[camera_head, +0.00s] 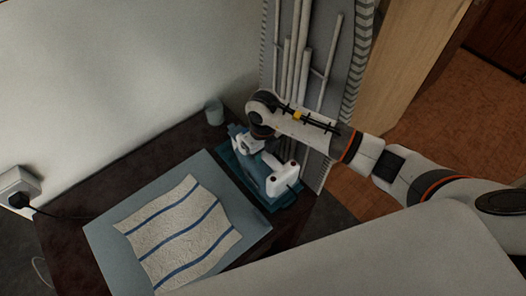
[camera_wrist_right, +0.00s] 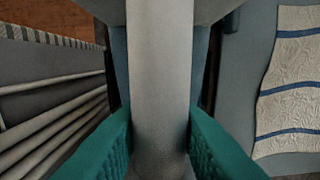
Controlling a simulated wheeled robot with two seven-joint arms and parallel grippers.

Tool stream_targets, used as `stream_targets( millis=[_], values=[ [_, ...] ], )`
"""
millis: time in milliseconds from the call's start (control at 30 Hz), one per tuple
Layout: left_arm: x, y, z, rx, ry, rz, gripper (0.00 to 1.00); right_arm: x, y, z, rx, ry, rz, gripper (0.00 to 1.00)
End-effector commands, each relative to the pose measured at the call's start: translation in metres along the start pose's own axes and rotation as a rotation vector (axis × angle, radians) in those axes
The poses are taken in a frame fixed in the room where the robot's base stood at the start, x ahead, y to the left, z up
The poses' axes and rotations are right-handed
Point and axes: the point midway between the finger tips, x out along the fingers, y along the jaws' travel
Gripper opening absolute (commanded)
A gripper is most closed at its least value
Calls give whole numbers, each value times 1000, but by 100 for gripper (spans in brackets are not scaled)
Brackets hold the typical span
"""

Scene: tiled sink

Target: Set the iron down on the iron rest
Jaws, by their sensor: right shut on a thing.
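The iron (camera_head: 283,181) is pale and blue-grey, at the right part of the dark table, over the teal iron rest (camera_head: 236,172). My right gripper (camera_wrist_right: 160,150) is shut on the iron's pale handle (camera_wrist_right: 160,70), with a green finger on each side of it in the right wrist view. In the head view, my right wrist hides part of the iron and rest. I cannot tell whether the iron's base touches the rest. My left gripper is not in view.
A blue-grey board (camera_head: 113,235) with a striped cloth (camera_head: 180,232) lies left of the rest. A small grey-green cup (camera_head: 214,113) stands behind. A plug and socket (camera_head: 18,187) are on the wall at left. Upright pale pipes (camera_head: 290,65) stand behind the rest.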

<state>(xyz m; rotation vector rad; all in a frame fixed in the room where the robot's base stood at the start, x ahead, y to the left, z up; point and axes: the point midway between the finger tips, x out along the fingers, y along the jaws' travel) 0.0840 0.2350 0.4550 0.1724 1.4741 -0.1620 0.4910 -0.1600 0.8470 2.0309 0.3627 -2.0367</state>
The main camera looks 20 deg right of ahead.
Motion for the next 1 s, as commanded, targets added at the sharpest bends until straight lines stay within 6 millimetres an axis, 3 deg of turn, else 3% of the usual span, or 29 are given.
stream_targets(
  millis=[233,267,400,767,1000],
  values=[
    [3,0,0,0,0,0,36,1,0,-2,0,6,0,0],
    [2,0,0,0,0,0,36,0,0,-2,0,6,0,31],
    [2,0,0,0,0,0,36,1,0,-1,0,4,0,51],
    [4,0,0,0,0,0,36,-1,0,0,0,-2,1,51],
    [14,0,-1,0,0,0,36,-44,1,-1,-1,6,2,51]
  ],
)
